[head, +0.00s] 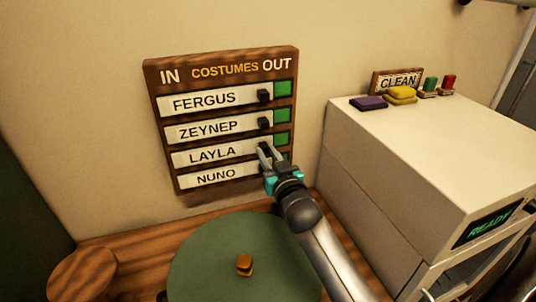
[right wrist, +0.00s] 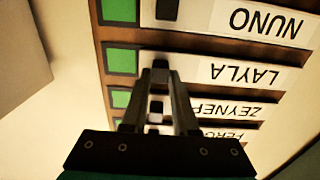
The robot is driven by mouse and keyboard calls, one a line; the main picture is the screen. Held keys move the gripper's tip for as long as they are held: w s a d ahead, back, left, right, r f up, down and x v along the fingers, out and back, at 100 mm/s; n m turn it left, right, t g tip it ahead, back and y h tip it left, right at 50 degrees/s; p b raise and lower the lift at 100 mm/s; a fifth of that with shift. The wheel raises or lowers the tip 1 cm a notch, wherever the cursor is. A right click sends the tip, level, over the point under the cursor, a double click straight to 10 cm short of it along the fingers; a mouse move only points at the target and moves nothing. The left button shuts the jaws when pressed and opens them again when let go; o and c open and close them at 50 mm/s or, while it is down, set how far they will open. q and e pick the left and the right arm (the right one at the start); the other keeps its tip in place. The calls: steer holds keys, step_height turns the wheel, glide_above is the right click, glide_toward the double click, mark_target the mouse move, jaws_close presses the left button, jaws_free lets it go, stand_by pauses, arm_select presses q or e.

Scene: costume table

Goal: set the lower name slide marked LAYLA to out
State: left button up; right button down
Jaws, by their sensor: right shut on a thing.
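A brown wall board (head: 150,75) headed IN, COSTUMES and OUT holds white name slides in rows. The slide marked LAYLA (head: 212,154) is the third row down, above NUNO (head: 216,176); I see only one LAYLA. In the right wrist view the LAYLA slide (right wrist: 245,74) appears upside down, with its black knob (right wrist: 160,65) between the fingertips. My right gripper (head: 266,153) is shut on this knob, near the OUT side. A green square (right wrist: 122,62) shows beside the knob at that row's end. My left gripper is not in view.
The FERGUS (head: 204,102) and ZEYNEP (head: 208,130) slides sit above, knobs near the OUT side, green beside them. A white cabinet (head: 420,140) stands to the right. A round green surface (head: 215,265) with a small brown object (head: 244,265) lies below.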

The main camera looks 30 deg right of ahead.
stand_by(0.7)
steer(key=d+p, duration=0.1)
steer(key=d, duration=0.1)
steer(key=s+d+p, duration=0.1)
steer(key=d, duration=0.2)
steer(key=shift+s+d, duration=0.2)
steer(key=shift+d, duration=0.1)
steer(key=c, duration=0.7)
jaws_free()
steer(key=shift+d, duration=0.15)
steer(key=shift+c, duration=0.2)
steer(key=shift+o, duration=0.3)
